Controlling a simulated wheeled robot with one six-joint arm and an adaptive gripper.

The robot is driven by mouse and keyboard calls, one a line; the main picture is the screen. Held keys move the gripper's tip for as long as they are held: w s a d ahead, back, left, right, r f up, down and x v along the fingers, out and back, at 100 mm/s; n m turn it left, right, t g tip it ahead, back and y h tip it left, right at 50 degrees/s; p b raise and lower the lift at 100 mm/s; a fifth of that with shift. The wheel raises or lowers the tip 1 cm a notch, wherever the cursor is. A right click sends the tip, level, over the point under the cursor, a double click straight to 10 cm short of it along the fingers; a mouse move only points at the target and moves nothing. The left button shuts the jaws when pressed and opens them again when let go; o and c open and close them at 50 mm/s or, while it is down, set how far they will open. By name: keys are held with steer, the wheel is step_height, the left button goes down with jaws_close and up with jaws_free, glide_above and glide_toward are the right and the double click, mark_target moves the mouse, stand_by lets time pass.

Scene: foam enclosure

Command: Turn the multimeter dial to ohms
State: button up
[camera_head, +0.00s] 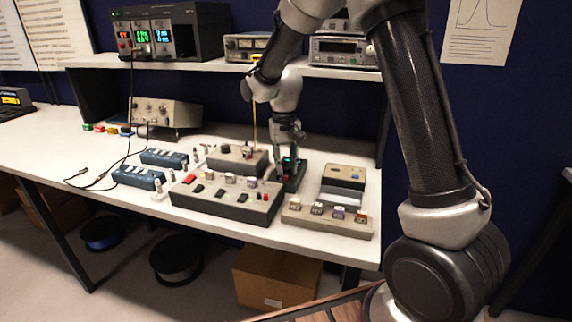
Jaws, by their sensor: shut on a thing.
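My gripper (290,153) points down at the back right of the bench, over a small dark device with a greenish patch, which looks like the multimeter (292,183). The multimeter stands between the long grey switch box and the beige unit to its right. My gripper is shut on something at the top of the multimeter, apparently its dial. The dial is hidden by the fingers, and its setting cannot be read.
A long switch box (222,199) lies just in front, with a smaller grey box (237,160) behind it. A shelf (230,62) with instruments runs above. The bench's left part (50,145) is mostly clear.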

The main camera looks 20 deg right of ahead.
mark_target(285, 166)
steer(key=shift+w, duration=0.1)
steer(key=o, duration=1)
steer(key=shift+o, duration=0.2)
step_height(285, 166, up, 12)
steer(key=shift+a, duration=0.2)
